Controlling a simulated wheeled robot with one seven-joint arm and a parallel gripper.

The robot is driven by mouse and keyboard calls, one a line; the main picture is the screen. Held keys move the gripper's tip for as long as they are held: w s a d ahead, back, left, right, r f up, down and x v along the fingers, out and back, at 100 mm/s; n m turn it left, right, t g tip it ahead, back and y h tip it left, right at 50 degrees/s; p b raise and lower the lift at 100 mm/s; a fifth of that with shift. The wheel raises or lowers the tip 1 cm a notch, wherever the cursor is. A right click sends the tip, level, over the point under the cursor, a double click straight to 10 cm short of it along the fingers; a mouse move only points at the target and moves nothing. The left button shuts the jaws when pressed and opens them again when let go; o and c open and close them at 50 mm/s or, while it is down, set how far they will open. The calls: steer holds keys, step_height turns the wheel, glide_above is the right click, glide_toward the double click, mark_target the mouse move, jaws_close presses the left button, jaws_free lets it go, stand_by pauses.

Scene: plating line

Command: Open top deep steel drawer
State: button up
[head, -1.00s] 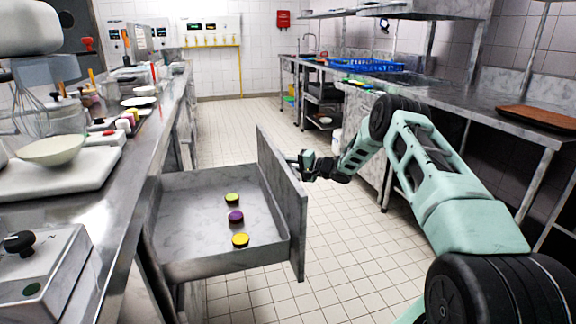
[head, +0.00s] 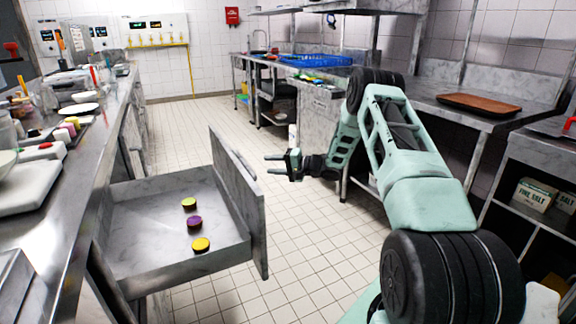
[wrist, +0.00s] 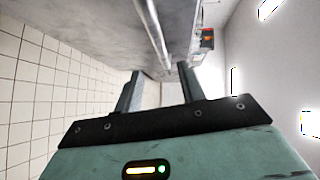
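The steel drawer (head: 150,268) stands pulled out from the left counter in the head view. Its tall front panel (head: 236,205) faces right, with a bar handle (head: 240,162) near the top. A green, a purple and a yellow round piece lie on its floor. My gripper (head: 268,165) is right of the panel, its two fingers pointing toward it with a gap between. The fingers (wrist: 160,88) are spread and empty in the wrist view. The handle bar (wrist: 154,35) and grey panel show beyond them there.
The steel counter (head: 75,190) on the left holds a white board, a bowl and small items. Steel tables with a blue crate (head: 316,60) and a brown tray (head: 478,103) line the right. The tiled aisle floor (head: 315,235) is clear.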

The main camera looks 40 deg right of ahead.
steer(key=v, duration=0.6)
steer(key=shift+w, duration=0.1)
stand_by(0.3)
